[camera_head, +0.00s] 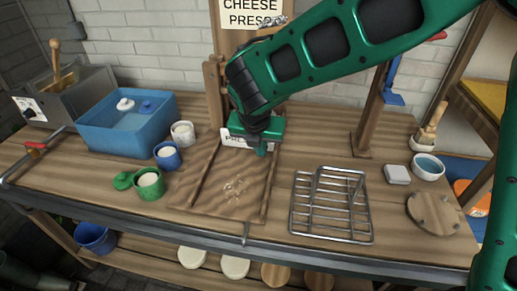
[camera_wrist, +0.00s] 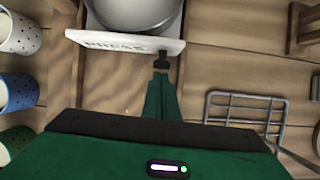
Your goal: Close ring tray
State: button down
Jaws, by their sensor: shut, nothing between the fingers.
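The ring tray's white front panel (camera_wrist: 115,41), lettered "PRESS", shows in the wrist view with a small black knob (camera_wrist: 162,60) near its right end. A grey metal ring (camera_wrist: 135,22) sits right behind the panel. In the head view only part of the panel (camera_head: 232,138) shows, because my gripper (camera_head: 262,151) covers the rest and hides the ring. In the wrist view my gripper (camera_wrist: 161,76) is shut and empty, its tips just in front of the knob. I cannot tell whether they touch it.
A grooved wooden board (camera_head: 200,193) with side rails lies in front of the panel. A wire rack (camera_head: 331,203) stands to the right. Blue tub (camera_head: 105,140), blue cup (camera_head: 168,157) and green cup (camera_head: 150,188) stand left.

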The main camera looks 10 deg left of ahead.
jog(key=s, duration=0.3)
jog(key=shift+s+a+r, duration=0.2)
jog(key=shift+s+a, duration=0.1)
jog(key=v, duration=0.9)
jog(key=d+m+g+h, duration=0.1)
jog(key=d+m+g, duration=0.2)
jog(key=d+m, duration=2.25)
jog(key=s+d+f+m+g+y, duration=0.1)
jog(key=s+d+f+m, duration=0.1)
jog(key=s+d+m, duration=1.3)
jog(key=s+d, duration=0.5)
jog(key=d, duration=0.3)
jog(key=shift+f+m+g+y, duration=0.3)
jog(key=shift+m, duration=0.05)
jog(key=shift+s+d, duration=0.1)
